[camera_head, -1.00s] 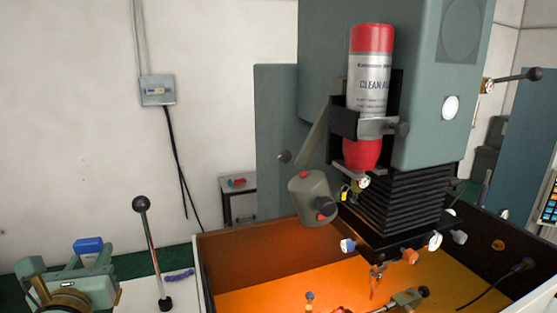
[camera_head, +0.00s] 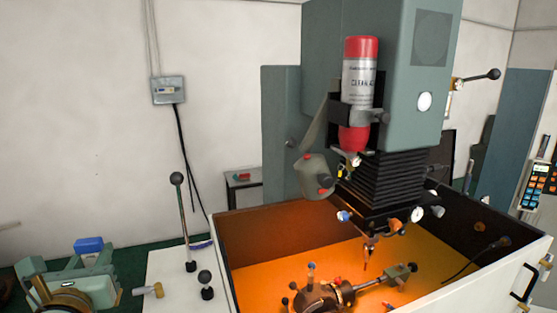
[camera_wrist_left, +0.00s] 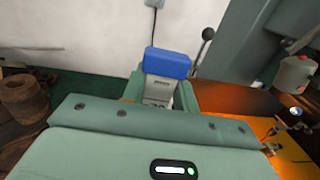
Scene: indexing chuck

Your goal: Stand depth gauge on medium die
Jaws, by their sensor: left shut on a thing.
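My left gripper (camera_head: 88,258), green, is at the lower left of the head view. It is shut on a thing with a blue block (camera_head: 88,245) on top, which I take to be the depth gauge. In the left wrist view the blue block (camera_wrist_left: 167,62) stands above a grey lettered part, between the green jaws (camera_wrist_left: 165,95). The held thing's lower part is hidden by the gripper. I cannot pick out the medium die in either view. My right gripper is not in view.
An orange-lit tank (camera_head: 300,262) with an indexing chuck (camera_head: 322,294) stands right of my gripper, under a machine head (camera_head: 385,190). A black-knobbed lever (camera_head: 182,215) rises from the white top (camera_head: 172,270) between them. Brown cylinders (camera_wrist_left: 20,95) stand at left in the wrist view.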

